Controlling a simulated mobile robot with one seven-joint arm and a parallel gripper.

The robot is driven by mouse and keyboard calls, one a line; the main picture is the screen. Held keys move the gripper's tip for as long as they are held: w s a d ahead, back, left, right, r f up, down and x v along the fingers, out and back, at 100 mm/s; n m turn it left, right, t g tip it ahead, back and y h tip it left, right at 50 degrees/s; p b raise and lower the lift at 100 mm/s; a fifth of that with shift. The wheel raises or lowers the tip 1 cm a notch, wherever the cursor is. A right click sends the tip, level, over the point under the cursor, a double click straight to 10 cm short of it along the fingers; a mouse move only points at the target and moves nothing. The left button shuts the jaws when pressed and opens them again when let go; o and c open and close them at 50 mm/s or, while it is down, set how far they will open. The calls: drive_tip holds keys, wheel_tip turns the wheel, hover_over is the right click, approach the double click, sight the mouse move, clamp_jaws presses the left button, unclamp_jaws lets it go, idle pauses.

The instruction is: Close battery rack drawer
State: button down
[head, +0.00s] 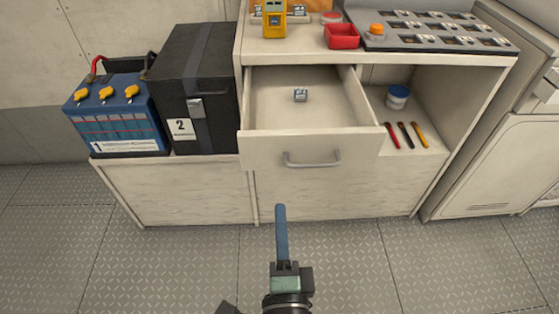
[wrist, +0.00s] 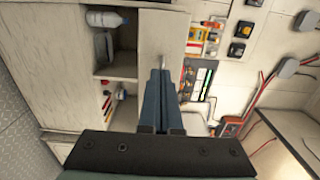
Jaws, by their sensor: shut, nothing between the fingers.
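The battery rack drawer (head: 262,150) stands pulled out of the pale cabinet in the head view, with its inside showing. Its grey bar handle (head: 312,161) is on the front panel. A small grey item (head: 300,95) lies on the drawer floor. My gripper (head: 280,208) is shut and empty, with its blue fingers together. In the head view its tip shows just below the drawer front and left of the handle, apart from the handle. The wrist view shows the shut fingers (wrist: 160,76) in front of the cabinet; they hide part of it.
Left of the drawer stand a blue battery (head: 115,115) and a black box (head: 190,85) marked 2. To the right, an open shelf holds a blue-lidded jar (head: 397,97) and several coloured tools (head: 405,135). A red bin (head: 341,36) sits on the top. The metal floor (head: 180,255) in front is clear.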

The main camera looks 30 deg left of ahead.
sight(277, 155)
drive_tip(key=p+x, duration=0.1)
drive_tip(key=x, duration=1)
drive_tip(key=shift+w+a+p, duration=0.2)
drive_tip(key=shift+w+p, duration=0.05)
drive_tip(key=shift+p, duration=0.05)
